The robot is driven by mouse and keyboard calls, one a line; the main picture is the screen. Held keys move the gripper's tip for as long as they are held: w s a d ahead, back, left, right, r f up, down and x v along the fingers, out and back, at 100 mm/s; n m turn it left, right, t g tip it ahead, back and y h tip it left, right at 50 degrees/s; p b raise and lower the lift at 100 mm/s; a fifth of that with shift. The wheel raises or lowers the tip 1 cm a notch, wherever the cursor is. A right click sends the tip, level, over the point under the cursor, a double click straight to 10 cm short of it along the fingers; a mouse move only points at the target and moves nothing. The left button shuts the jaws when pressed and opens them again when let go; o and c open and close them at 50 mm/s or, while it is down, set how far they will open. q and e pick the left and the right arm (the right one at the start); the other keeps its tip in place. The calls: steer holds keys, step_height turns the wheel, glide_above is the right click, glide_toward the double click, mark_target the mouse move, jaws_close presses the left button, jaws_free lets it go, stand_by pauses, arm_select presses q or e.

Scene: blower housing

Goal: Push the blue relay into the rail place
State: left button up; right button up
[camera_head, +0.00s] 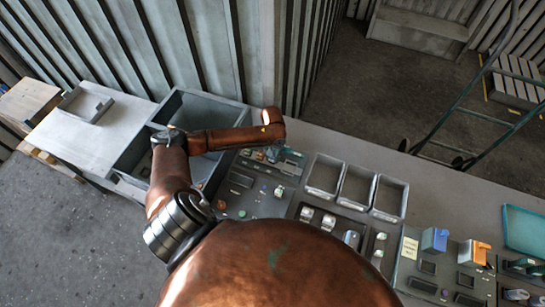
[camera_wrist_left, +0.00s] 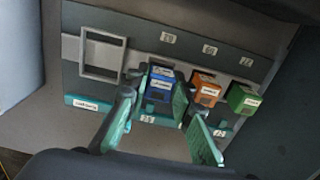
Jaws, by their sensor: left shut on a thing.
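The blue relay (camera_wrist_left: 160,84) is in the left wrist view, left of an orange relay (camera_wrist_left: 207,90) and a green relay (camera_wrist_left: 242,99) in one row on a grey panel (camera_wrist_left: 190,58). My left gripper (camera_wrist_left: 160,98) is shut on the blue relay, with its teal fingers on either side. How deep the relay sits in its rail place is hidden by the relay and fingers. In the head view my left gripper (camera_head: 283,156) is small and partly behind my arm, at the panel's far edge; the blue relay is not clear there. My right gripper is not in view.
An empty grey frame (camera_wrist_left: 103,55) stands left of the relays. In the head view, empty trays (camera_head: 356,187) lie right of the gripper. A larger grey bin (camera_head: 190,105) is at the left. Blue (camera_head: 434,240) and orange (camera_head: 474,253) blocks stand farther right.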

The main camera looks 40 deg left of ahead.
arm_select(q)
steer(key=shift+f, duration=0.65)
steer(key=o, duration=1)
step_height(320, 180, up, 12)
steer(key=shift+d, duration=0.1)
stand_by(0.5)
